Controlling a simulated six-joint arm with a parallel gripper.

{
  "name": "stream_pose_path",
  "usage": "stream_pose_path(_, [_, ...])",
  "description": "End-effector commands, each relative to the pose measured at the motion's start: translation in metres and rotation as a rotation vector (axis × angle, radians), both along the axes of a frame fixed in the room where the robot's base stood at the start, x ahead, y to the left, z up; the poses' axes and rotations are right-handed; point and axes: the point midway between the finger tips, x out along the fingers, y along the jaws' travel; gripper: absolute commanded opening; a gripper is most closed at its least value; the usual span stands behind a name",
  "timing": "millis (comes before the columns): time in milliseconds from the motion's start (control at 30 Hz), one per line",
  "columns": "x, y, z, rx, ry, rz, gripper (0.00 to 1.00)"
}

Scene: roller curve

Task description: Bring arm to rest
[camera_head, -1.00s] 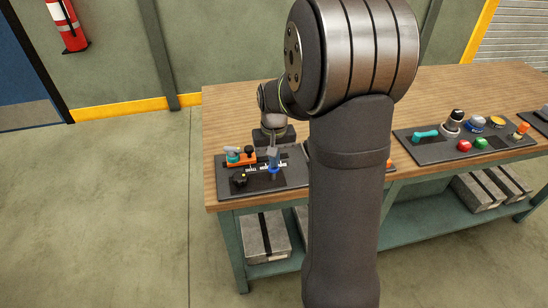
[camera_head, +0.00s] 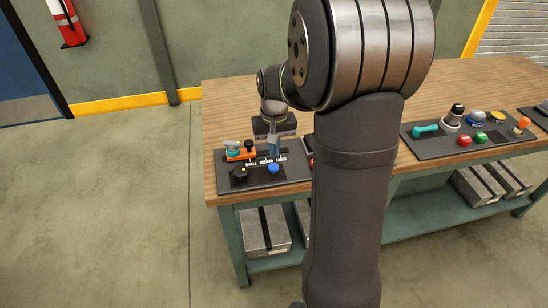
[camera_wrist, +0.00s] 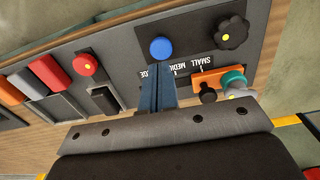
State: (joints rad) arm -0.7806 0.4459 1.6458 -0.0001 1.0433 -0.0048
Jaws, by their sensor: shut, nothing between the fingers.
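My gripper (camera_head: 274,150) hangs from my arm above the left control panel (camera_head: 291,178). In the wrist view its two narrow blue-grey fingers (camera_wrist: 158,72) are together with nothing between them. Their tips point toward the blue knob (camera_wrist: 161,48) on the panel. In the head view the gripper is just above that blue knob (camera_head: 273,168), apart from it. My large upper arm hides the middle of the bench.
Near the gripper are a black knob (camera_head: 239,173) and an orange fixture (camera_head: 240,155) with a teal part. A red button (camera_wrist: 86,65) shows in the wrist view. The right panel (camera_head: 428,149) carries several controls. The wooden bench top (camera_head: 225,105) is clear at the back left.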

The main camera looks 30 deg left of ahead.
Motion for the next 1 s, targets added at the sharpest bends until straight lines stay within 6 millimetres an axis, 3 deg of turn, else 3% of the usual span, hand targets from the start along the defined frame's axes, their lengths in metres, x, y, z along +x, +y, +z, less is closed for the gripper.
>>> stream_pose_path(200, [0.001,0.001,0.054,0.005,-0.005,0.000,0.00])
stream_pose_path(400, [0.001,0.001,0.083,0.004,-0.004,0.000,0.00])
stream_pose_path(633, [0.001,0.001,0.093,0.002,-0.002,0.000,0.00])
stream_pose_path(1000, [0.001,0.001,0.087,0.001,-0.001,0.000,0.00])
